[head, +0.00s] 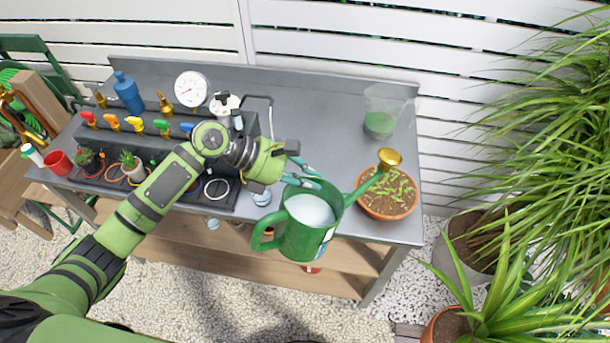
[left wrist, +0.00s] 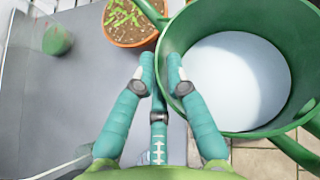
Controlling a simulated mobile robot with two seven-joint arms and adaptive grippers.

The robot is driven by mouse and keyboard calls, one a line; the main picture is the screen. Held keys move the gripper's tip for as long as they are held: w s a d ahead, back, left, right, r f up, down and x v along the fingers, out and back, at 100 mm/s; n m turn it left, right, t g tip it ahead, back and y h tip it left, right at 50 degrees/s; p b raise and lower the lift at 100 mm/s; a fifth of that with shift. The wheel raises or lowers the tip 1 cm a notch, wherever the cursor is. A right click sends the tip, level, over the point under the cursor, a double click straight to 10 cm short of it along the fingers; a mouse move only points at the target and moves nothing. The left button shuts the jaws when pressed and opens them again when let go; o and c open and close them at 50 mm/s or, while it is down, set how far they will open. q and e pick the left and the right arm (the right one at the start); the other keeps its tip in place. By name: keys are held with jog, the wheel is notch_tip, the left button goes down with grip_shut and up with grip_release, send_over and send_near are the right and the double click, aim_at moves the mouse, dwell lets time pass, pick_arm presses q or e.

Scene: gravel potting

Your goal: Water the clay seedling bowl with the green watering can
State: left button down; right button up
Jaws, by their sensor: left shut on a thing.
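The green watering can (head: 304,238) is held up at the front edge of the table, with pale water inside. Its spout reaches up and right, and the brass rose (head: 390,157) is above the far rim of the clay seedling bowl (head: 387,215). The bowl holds brown soil and small green seedlings. My left gripper (head: 318,184) is shut on the can's upper rim. In the left wrist view the fingers (left wrist: 160,75) pinch the rim of the can (left wrist: 240,70), and the bowl (left wrist: 130,22) shows at the top. My right gripper is not in view.
A grey metal table (head: 330,130) carries a clear cup with green contents (head: 380,118) at the back right. A rack with coloured valves, a dial (head: 191,88) and a blue bottle (head: 127,92) stand left. Large leafy plants (head: 540,130) crowd the right side.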

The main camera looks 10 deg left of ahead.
pick_arm(q)
jog(key=shift+w+d+f, duration=0.25)
jog(key=shift+w+d, duration=0.05)
jog(key=shift+w+d+r+n+g+y+p, duration=0.15)
jog(key=shift+g+y+p, duration=0.3)
jog(key=shift+p, duration=0.95)
jog(key=shift+w+d+f+n+g+y+p, duration=0.1)
jog(key=shift+w+d+n+g+y+p, duration=0.3)
jog(key=shift+p, duration=1)
jog(key=shift+s+a+r+n+g+y+p, duration=0.1)
jog(key=shift+g+y+p, duration=0.15)
jog(key=shift+y+p, duration=0.8)
jog(key=shift+h+p, duration=0.3)
jog(key=shift+p, duration=0.15)
dwell(3.4)
